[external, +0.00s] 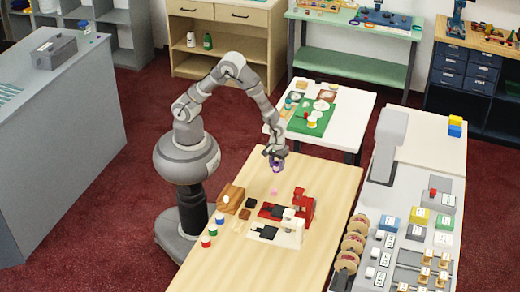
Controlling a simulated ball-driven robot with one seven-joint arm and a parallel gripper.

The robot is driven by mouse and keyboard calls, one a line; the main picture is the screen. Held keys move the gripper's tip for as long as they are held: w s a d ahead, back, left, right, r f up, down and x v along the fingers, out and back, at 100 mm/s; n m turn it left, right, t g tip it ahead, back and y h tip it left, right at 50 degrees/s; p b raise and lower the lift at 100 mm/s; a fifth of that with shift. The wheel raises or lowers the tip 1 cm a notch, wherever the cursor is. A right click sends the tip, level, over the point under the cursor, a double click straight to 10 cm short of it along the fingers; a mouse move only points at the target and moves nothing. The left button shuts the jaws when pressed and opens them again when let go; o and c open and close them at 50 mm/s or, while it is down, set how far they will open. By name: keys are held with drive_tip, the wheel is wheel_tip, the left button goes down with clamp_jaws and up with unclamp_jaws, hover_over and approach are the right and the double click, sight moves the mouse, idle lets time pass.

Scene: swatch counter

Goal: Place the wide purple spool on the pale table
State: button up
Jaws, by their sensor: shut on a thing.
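My gripper (276,156) is shut on the purple spool (276,165), a small piece at this scale, partly covered by the fingers. The spool is held up above the far end of the pale wooden table (325,180), apart from its top as far as I can tell. Behind it stands a whitish table (352,107) with a green mat (310,118) bearing several small round and pale items.
On the wooden table are a red machine (302,203), a white and black machine (290,232), a brown wooden block (231,198), a small pink item (274,191) and several small coloured spools (212,229). A crowded grey counter (415,215) stands to the right.

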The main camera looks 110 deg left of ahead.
sight(278, 170)
drive_tip(key=shift+w+f, duration=0.15)
drive_tip(key=shift+w, duration=0.05)
drive_tip(key=shift+f+b, duration=0.95)
drive_tip(key=shift+f, duration=0.65)
drive_tip(key=shift+f, duration=0.15)
drive_tip(key=o, duration=1)
